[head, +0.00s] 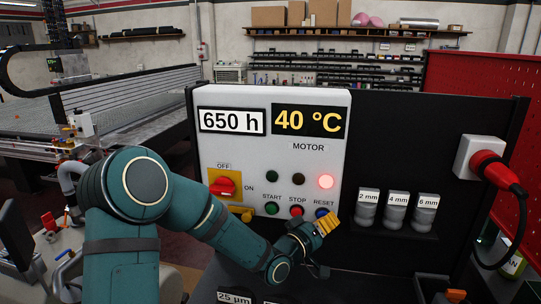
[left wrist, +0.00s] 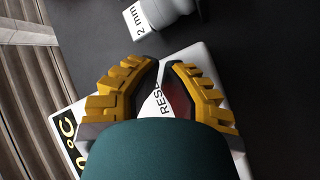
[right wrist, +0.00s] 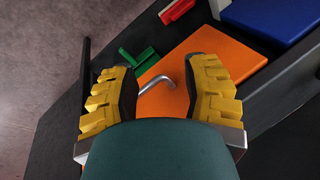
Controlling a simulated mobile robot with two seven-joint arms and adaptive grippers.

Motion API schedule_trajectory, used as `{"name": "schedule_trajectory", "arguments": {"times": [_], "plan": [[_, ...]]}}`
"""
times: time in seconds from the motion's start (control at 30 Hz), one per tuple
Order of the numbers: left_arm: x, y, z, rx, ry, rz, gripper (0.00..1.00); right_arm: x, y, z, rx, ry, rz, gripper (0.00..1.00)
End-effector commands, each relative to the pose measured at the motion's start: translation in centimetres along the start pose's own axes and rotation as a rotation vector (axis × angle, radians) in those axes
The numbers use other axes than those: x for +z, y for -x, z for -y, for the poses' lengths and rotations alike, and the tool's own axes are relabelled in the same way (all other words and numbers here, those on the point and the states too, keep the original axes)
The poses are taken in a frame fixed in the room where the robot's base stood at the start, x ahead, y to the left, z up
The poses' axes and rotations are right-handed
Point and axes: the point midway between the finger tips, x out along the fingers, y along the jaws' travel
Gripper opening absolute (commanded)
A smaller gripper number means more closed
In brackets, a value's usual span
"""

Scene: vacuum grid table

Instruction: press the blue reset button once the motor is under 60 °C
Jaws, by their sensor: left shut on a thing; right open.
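The control panel (head: 250,165) shows a motor readout (head: 309,121) of 40 °C. The blue reset button (head: 322,212) is at its lower right, under the RESET label, which partly shows in the left wrist view (left wrist: 161,102). My left gripper (head: 327,225) is right at the button and partly covers it. In the left wrist view its fingers (left wrist: 161,64) curve in close together; what they grip, and whether the button is pressed, is hidden. My right gripper (right wrist: 162,72) is open and empty above a grey hex key (right wrist: 158,80).
A red lamp (head: 325,181) glows above RESET. The stop button (head: 296,211), start button (head: 271,209) and red switch (head: 224,186) are left of it. An orange surface (right wrist: 205,60) lies below my right gripper.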

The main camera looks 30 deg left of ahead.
Motion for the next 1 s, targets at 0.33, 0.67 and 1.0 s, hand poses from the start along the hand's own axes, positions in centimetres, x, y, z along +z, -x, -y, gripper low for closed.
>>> {"name": "schedule_trajectory", "arguments": {"times": [0.33,0.67,1.0], "plan": [[0.00,0.00,0.00,0.000,0.000,0.000,0.00,-0.01,0.00,0.00,0.000,0.000,0.000,0.47],[-0.27,-0.54,0.35,0.001,0.000,-0.002,0.00,0.05,-0.50,-0.19,0.000,0.000,0.000,0.47],[-0.44,-0.74,0.39,0.000,0.000,-0.001,0.00,0.05,-0.54,-0.20,0.000,0.000,0.000,0.47]]}}
